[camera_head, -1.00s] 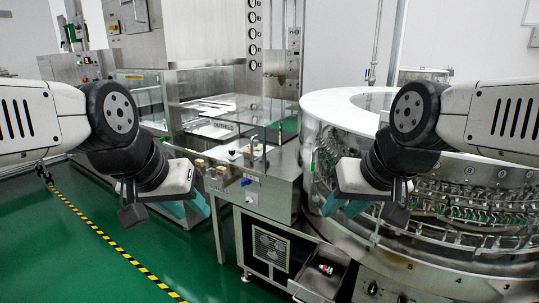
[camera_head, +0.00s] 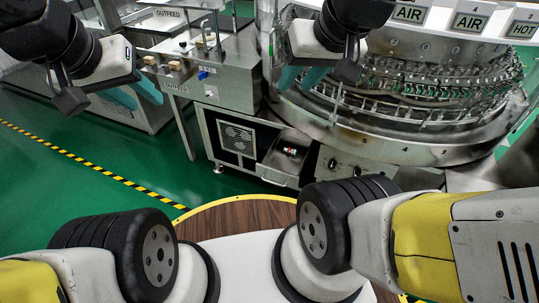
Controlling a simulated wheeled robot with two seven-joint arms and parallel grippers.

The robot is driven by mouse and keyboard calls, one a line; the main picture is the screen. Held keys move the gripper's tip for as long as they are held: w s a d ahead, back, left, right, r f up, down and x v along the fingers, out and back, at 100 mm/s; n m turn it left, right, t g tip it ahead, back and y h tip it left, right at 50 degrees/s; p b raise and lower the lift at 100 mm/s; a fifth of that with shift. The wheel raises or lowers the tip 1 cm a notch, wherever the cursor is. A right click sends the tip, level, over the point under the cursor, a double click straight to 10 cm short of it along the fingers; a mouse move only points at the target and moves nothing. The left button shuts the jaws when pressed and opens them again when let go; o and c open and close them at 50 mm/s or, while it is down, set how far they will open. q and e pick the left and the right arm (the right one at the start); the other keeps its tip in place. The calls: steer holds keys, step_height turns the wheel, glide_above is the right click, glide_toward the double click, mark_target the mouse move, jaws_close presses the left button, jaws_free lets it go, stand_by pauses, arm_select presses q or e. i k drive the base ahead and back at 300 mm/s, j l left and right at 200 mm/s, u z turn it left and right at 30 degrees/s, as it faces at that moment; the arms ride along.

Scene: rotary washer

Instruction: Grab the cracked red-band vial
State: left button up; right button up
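A small vial with a red band (camera_head: 290,151) lies in a dark open tray (camera_head: 277,180) low on the front of the washer. It is too small to tell whether it is cracked. My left gripper (camera_head: 136,97) is at the upper left, its teal fingers apart and empty. My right gripper (camera_head: 301,82) is above the tray, in front of the washer, its teal fingers also apart and empty. Neither gripper touches the vial.
The round rotary washer (camera_head: 400,140) with its rings of holders fills the upper right. A steel outfeed box (camera_head: 225,75) stands left of it, above a vented cabinet (camera_head: 237,138). Green floor (camera_head: 120,160) with a striped line is clear at left.

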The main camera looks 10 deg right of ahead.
mark_target(289, 150)
steer(key=i+j+z, duration=0.15)
steer(key=i+z, duration=0.25)
steer(key=i+j+z, duration=0.2)
steer(key=z, duration=0.15)
steer(key=i+j+z, duration=0.25)
steer(key=z, duration=0.15)
